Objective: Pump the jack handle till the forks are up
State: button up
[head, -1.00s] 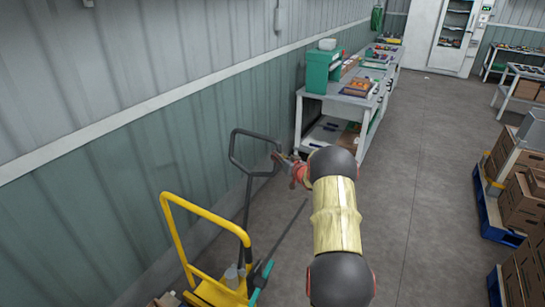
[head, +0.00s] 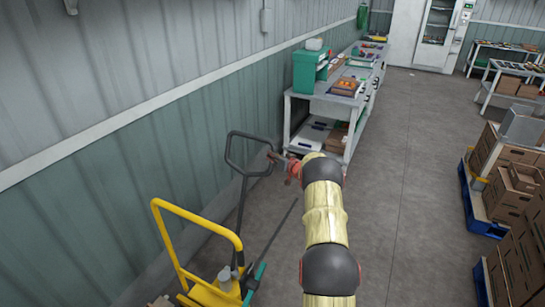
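The jack handle is a dark grey loop (head: 228,150) on a long shaft, standing upright with a slight tilt beside the green wall. Its shaft runs down behind a yellow tubular frame (head: 170,240), where the lower part is hidden. My gripper (head: 271,156) is at the right side of the loop, touching it or very close. The fingers are too small to tell whether they are shut on it. The forks cannot be made out.
A grey workbench (head: 318,101) with a green box (head: 309,70) stands beyond the handle along the wall. Brown cartons (head: 507,205) on a blue pallet (head: 478,212) stand at the right. The floor between is clear.

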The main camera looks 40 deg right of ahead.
jog(key=o, duration=0.3)
jog(key=shift+d, duration=0.1)
jog(key=shift+o, duration=0.2)
jog(key=shift+s+f, duration=0.1)
jog(key=shift+s, duration=0.1)
jog(key=v, duration=1.1)
jog(key=shift+s, duration=0.35)
